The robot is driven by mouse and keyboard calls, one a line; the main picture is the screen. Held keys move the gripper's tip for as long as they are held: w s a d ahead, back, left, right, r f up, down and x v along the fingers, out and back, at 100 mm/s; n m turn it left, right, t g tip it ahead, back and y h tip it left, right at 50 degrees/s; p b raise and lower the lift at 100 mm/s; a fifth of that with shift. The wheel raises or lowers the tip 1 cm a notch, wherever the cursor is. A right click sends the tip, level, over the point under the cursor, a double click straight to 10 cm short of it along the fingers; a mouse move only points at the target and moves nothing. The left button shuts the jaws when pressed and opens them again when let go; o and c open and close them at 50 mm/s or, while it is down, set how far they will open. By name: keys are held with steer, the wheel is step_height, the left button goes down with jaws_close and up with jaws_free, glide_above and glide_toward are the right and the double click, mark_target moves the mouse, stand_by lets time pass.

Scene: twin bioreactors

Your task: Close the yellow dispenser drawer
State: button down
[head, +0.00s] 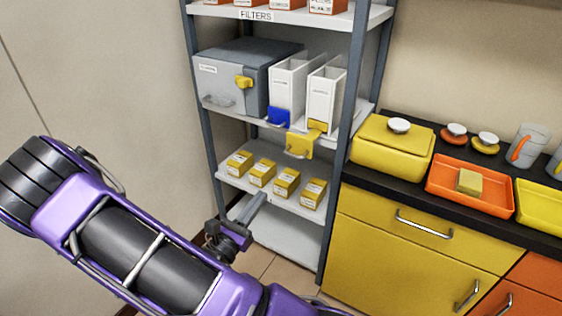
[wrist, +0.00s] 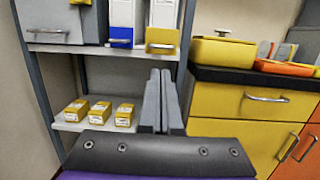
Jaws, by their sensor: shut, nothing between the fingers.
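Two tall white dispensers stand side by side on the middle shelf. The right one (head: 324,95) has the yellow drawer (head: 299,146), which sticks out past the shelf's front edge, so it is open. The yellow drawer also shows in the wrist view (wrist: 161,40), above and beyond my fingertips. The left dispenser (head: 287,83) has a blue drawer (head: 278,117), pushed in much further. My gripper (head: 262,196) is shut and empty, below and in front of the yellow drawer and apart from it. In the wrist view its fingers (wrist: 160,76) lie together.
A grey box (head: 232,80) with a yellow latch stands left of the dispensers. Several yellow cartons (head: 287,182) stand on the shelf below. A dark shelf post (head: 341,170) rises at the right, beside a counter with yellow cabinets (head: 400,255). Space in front of the drawer looks free.

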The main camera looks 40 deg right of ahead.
glide_toward(300, 150)
steer(key=shift+w+d+r+b, duration=0.25)
steer(key=shift+w+d+r, duration=0.05)
steer(key=shift+w+d, duration=0.25)
steer(key=shift+w+d+r+b, duration=0.2)
steer(key=shift+w+d+r, duration=0.15)
steer(key=shift+d, duration=0.25)
steer(key=x, duration=0.3)
steer(key=f+p+x, duration=0.1)
steer(key=x, duration=0.6)
steer(key=shift+w+d+f, duration=0.1)
steer(key=shift+d+f, duration=0.25)
steer(key=shift+d, duration=0.15)
steer(key=shift+w+d, duration=0.1)
steer(key=shift+d, duration=0.2)
steer(key=shift+r, duration=0.1)
steer(key=shift+d+r, duration=0.1)
steer(key=shift+p, duration=0.3)
